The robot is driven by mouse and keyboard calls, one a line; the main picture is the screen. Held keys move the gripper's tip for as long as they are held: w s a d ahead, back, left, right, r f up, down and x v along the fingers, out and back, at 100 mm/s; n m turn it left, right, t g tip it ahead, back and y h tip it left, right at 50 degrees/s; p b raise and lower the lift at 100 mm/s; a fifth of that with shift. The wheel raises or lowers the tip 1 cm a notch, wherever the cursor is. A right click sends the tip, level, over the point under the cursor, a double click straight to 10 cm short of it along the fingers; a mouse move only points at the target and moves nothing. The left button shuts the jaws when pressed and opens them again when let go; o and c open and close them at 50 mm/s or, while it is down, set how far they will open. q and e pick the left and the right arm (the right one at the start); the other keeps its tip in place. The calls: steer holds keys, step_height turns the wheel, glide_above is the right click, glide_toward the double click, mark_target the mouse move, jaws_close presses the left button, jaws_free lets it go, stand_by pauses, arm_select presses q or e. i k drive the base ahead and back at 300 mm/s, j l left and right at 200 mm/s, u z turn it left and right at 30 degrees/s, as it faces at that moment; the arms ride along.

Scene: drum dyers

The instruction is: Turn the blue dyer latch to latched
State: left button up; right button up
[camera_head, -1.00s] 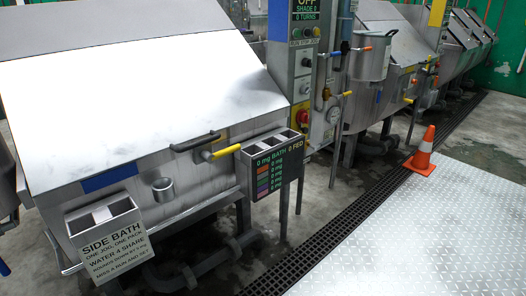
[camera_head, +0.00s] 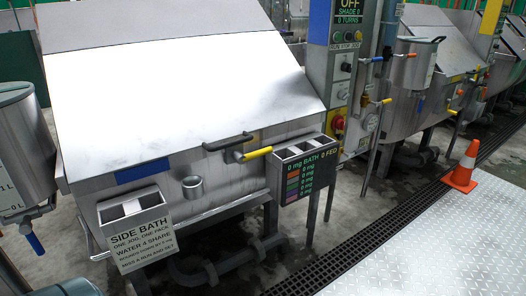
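The blue dyer is the large steel machine with a bright sloped lid (camera_head: 180,90) and a blue label (camera_head: 142,171) on its front left. A dark handle (camera_head: 229,142) sits at the lid's lower edge. Beside it a latch lever with a yellow grip (camera_head: 256,154) points to the right, roughly level. I cannot tell from this view whether the latch is engaged. Neither of my grippers shows.
A side bath box with a sign (camera_head: 142,242) and a dosing box (camera_head: 304,172) stick out from the dyer's front. A control column (camera_head: 345,60) stands right of it. An orange cone (camera_head: 463,168) stands by the metal plate floor (camera_head: 430,240). A steel drum (camera_head: 22,150) is at left.

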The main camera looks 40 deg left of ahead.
mark_target(241, 159)
steer(key=i, duration=4.8)
steer(key=u, duration=4.8)
